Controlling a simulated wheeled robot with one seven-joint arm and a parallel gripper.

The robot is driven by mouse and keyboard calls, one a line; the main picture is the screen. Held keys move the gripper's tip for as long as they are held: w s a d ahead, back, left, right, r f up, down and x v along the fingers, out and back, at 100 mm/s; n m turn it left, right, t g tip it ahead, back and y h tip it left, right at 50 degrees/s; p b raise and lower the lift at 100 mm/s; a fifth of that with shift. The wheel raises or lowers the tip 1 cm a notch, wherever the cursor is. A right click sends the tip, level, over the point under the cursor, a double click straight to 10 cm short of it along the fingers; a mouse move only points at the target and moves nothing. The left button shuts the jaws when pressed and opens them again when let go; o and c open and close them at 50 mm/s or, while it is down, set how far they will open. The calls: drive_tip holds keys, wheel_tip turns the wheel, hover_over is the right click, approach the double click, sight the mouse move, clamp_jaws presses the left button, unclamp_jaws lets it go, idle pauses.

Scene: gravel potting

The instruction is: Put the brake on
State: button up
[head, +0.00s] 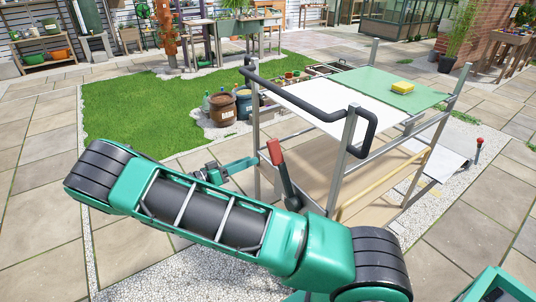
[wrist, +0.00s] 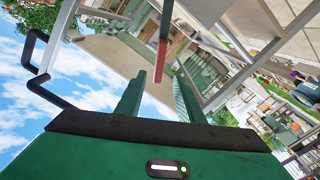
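The brake lever has a red grip (head: 276,152) on a dark bar (head: 289,188). It stands tilted at the near side of a metal-framed cart (head: 348,140), its red end up. My gripper (head: 252,166) is just left of the red grip in the head view, pointing towards it. In the wrist view the two green fingers are apart, and the red grip (wrist: 164,48) shows in the gap between them, towards and beyond the tips. I see no finger closed on it. The lever's lower end is hidden behind my arm in the head view.
The cart carries a white and green top (head: 360,82) with a yellow sponge-like block (head: 403,87), and a black push handle (head: 366,135) juts from its near side. Brown pots (head: 222,107) stand by the lawn (head: 130,120). Paving is open at left.

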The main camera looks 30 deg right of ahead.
sight(269, 152)
drive_tip(key=d, duration=1)
drive_tip(key=shift+w+d, duration=0.2)
drive_tip(key=shift+d, duration=0.15)
drive_tip(key=shift+c, duration=0.3)
